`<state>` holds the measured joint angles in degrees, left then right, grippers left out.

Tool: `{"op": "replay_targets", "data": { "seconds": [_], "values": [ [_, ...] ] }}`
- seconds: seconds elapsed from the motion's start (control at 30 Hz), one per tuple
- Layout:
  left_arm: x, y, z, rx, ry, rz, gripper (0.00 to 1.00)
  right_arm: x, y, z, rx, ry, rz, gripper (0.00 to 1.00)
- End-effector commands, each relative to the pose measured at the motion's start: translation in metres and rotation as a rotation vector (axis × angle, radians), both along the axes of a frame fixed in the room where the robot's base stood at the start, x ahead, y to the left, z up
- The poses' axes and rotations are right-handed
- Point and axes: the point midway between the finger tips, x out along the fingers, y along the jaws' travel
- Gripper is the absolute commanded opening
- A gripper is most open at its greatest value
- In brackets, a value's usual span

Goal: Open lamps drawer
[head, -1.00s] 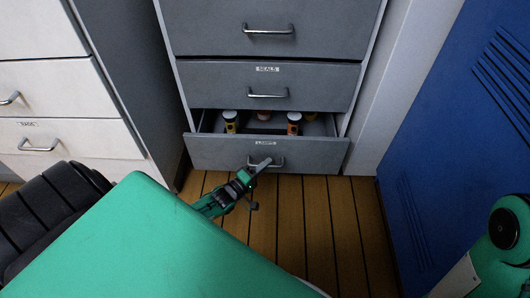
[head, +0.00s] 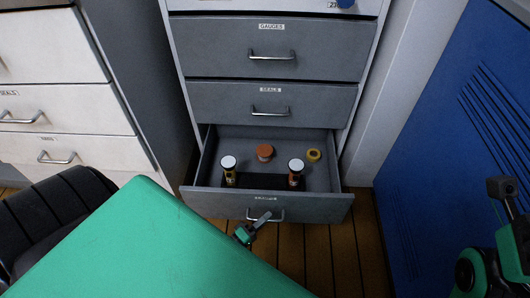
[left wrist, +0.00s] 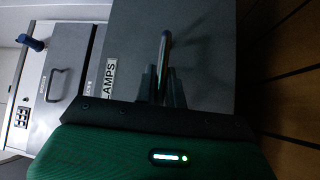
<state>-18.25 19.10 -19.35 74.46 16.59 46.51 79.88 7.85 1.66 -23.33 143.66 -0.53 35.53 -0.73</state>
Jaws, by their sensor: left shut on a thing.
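The grey lamps drawer (head: 300,207) is pulled well out at the bottom of the cabinet, its inside in view. Its metal bar handle (head: 279,216) is on the front, partly behind my left gripper (head: 262,218). In the left wrist view the drawer front (left wrist: 208,50) carries a LAMPS label (left wrist: 109,76). There my left gripper (left wrist: 161,86) is shut on the handle (left wrist: 164,50), with a finger on each side.
In the drawer stand two white-capped jars (head: 228,170) (head: 296,171), an orange-brown round item (head: 265,152) and a yellow ring-like item (head: 314,155). The seals drawer (head: 290,104) and gauges drawer (head: 320,50) above are shut. A blue locker (head: 430,150) stands right, white drawers (head: 60,110) left.

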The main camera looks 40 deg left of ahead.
Motion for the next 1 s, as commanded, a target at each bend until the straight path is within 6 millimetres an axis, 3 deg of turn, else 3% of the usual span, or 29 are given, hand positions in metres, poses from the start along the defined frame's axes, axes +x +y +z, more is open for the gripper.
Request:
{"op": "replay_targets", "data": {
  "seconds": [0.2,0.63,0.67,0.77,1.0],
  "values": [
    [-0.0105,-0.0052,-0.0004,0.001,0.002,0.001,0.0,0.0006,-0.0022,-0.0008,0.002,0.008,-0.006,0.36],
    [-0.0124,-0.0063,-0.0009,0.001,0.002,0.001,0.0,0.0006,-0.0027,-0.0022,0.002,0.01,-0.007,0.36],
    [-0.0123,-0.0061,-0.001,0.001,0.002,0.001,0.13,0.0006,-0.0027,-0.0022,0.002,0.01,-0.007,0.36],
    [-0.0122,-0.0063,-0.0008,0.001,0.002,0.001,0.32,0.0008,-0.0027,-0.0021,0.002,0.011,-0.008,0.36],
    [-0.0118,-0.0068,-0.0004,0.0,0.001,0.0,0.33,0.0008,-0.0027,-0.0015,0.001,0.01,-0.008,0.36]
  ]
}}
